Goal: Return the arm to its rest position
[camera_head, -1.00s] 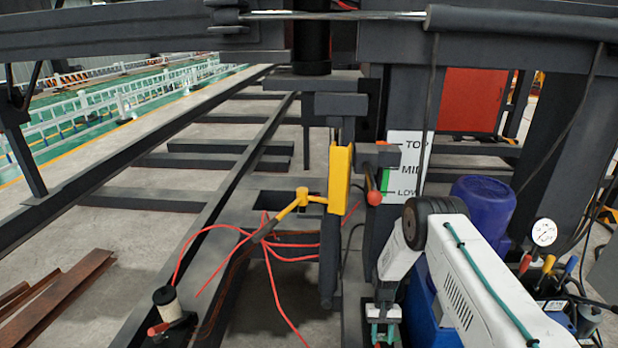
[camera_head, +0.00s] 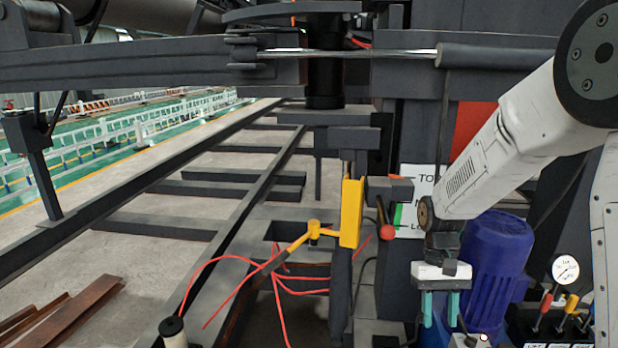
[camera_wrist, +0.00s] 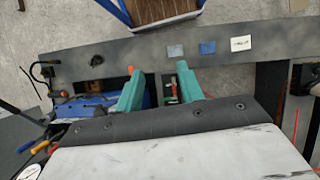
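My gripper (camera_head: 439,308) hangs from my white arm at the right in the head view, with its two teal fingers pointing down. The fingers stand apart with nothing seen between them. In the wrist view my gripper (camera_wrist: 157,90) also shows its teal fingers spread, above a dark grey beam (camera_wrist: 225,60). In the head view it hangs in front of the blue motor (camera_head: 495,262).
Red cables (camera_head: 275,275) hang over the frame. A gauge (camera_head: 565,270) and coloured levers (camera_head: 555,312) are at the lower right.

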